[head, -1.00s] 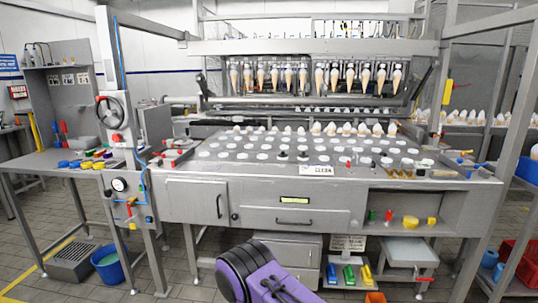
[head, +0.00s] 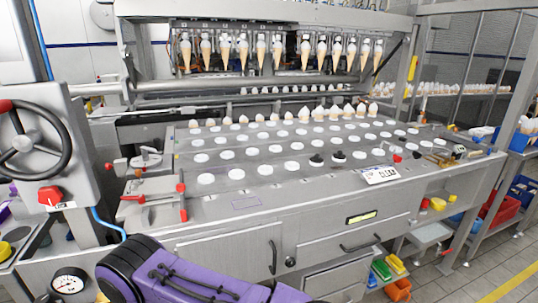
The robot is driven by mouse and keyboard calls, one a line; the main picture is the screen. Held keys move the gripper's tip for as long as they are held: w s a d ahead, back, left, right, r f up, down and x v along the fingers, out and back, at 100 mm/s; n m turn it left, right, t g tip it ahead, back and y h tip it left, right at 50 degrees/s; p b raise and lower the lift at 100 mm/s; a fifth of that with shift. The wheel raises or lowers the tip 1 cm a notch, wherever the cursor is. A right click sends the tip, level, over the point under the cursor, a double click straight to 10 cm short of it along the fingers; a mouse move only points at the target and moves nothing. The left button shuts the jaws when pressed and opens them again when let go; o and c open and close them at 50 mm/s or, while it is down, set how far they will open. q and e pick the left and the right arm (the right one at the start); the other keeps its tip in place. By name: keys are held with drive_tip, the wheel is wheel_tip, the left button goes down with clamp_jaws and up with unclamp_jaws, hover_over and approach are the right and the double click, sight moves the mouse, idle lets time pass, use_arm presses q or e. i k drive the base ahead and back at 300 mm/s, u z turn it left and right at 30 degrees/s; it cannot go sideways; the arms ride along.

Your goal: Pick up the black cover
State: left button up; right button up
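Two small black round pieces sit among rows of white discs on the grey machine top (head: 250,207). One black piece (head: 316,160) is just left of the other black piece (head: 339,157), near the front edge and left of the "CLEX"-like label plate. Either could be the black cover; I cannot tell which is meant. A purple and black arm link of mine crosses the lower left of the head view. Neither gripper's fingers show, so both grippers are out of view and nothing is seen held.
A clamp with red handles (head: 160,185) stands at the top's left end. A black handwheel (head: 30,142) is on the left panel. Cones hang from a rack (head: 265,50) behind. A white label plate (head: 380,175) stands at the front edge. Small tools lie at the right.

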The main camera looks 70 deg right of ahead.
sight(317, 159)
drive_tip(key=i, duration=0.4)
drive_tip(key=z, duration=3.25)
